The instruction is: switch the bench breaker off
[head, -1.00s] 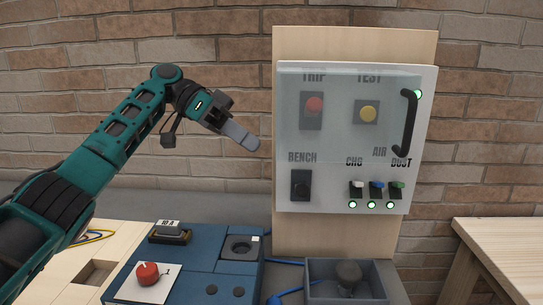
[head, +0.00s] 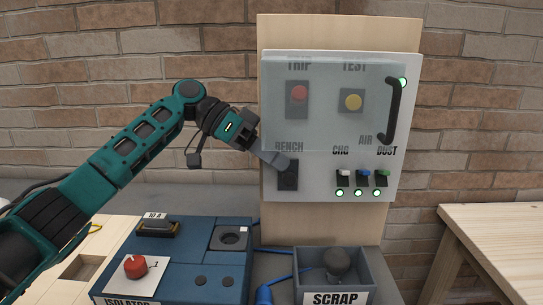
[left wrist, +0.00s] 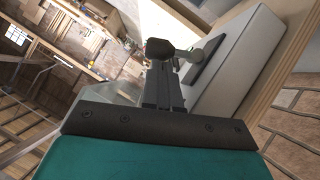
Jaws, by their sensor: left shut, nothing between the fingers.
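The bench breaker (head: 288,182) is a dark switch with a round knob, under the BENCH label at the lower left of the white panel (head: 320,190). My left gripper (head: 284,163) is shut and empty. In the head view its grey fingertips overlap the top of the breaker; I cannot tell whether they touch it. In the left wrist view the closed fingers (left wrist: 163,85) point along the panel face (left wrist: 235,70), with a dark plate (left wrist: 207,60) just to their right. My right gripper is not in view.
A clear cover (head: 325,110) with a black handle (head: 392,112) lies over the TRIP and TEST buttons. Three small switches (head: 363,176) with lit green lamps sit right of the breaker. Below are a blue isolator box (head: 190,262) and a scrap bin (head: 365,265).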

